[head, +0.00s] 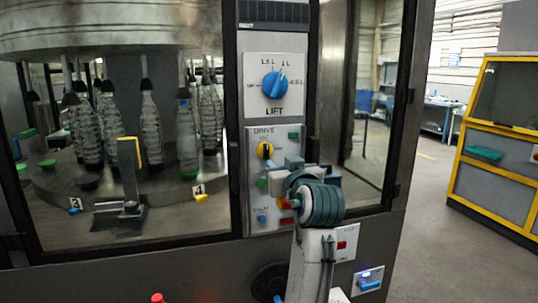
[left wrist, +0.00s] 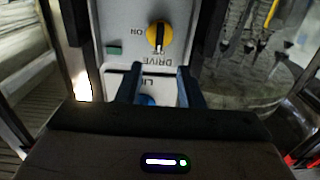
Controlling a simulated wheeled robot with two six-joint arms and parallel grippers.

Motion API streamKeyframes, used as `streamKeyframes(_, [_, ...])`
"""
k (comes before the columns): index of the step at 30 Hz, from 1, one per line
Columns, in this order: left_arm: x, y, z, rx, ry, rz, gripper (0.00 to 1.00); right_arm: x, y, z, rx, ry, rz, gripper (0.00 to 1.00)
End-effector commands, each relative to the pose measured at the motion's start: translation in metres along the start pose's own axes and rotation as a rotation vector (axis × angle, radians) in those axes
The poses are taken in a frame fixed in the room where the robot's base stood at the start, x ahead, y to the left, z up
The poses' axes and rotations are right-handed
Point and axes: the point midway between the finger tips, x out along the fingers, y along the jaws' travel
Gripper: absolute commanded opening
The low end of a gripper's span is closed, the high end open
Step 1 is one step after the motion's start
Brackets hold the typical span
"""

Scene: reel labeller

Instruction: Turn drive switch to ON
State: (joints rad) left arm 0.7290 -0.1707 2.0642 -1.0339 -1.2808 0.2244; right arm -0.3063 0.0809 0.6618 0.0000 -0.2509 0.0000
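The drive switch is a round yellow knob (head: 265,150) on the grey DRIVE panel (head: 254,199) in the head view. In the left wrist view, which shows the panel upside down, the knob (left wrist: 160,37) has a dark pointer mark toward the DRIVE lettering, and ON is printed to its left. My left gripper (head: 284,165) is in front of the panel, just right of and below the knob in the head view. In the left wrist view its fingers (left wrist: 159,84) are apart with nothing between them, and the knob lies beyond their tips. My right gripper is out of view.
A blue LIFT dial (head: 275,85) is above the DRIVE panel. Green and red buttons sit lower on that panel, partly behind my gripper. Glass windows with bottles flank the column at left. A yellow-framed cabinet (head: 495,140) stands at right beyond open floor.

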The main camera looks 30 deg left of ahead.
Motion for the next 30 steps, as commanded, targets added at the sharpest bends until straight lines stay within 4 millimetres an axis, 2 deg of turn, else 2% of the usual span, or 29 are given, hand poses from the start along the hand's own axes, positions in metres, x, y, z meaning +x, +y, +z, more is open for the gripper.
streamKeyframes(5, [0.016, -0.001, -0.003, 0.004, 0.002, -0.004, 0.34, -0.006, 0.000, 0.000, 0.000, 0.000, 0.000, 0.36])
streamKeyframes(18, [0.089, 0.000, -0.003, 0.006, 0.001, -0.002, 0.34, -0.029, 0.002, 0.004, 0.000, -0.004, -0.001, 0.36])
streamKeyframes(24, [0.105, 0.000, -0.001, 0.003, 0.000, 0.000, 0.34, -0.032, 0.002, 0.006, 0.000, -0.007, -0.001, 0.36])
streamKeyframes(30, [0.107, 0.000, 0.001, 0.002, 0.000, 0.001, 0.34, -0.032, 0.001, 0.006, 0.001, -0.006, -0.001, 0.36])
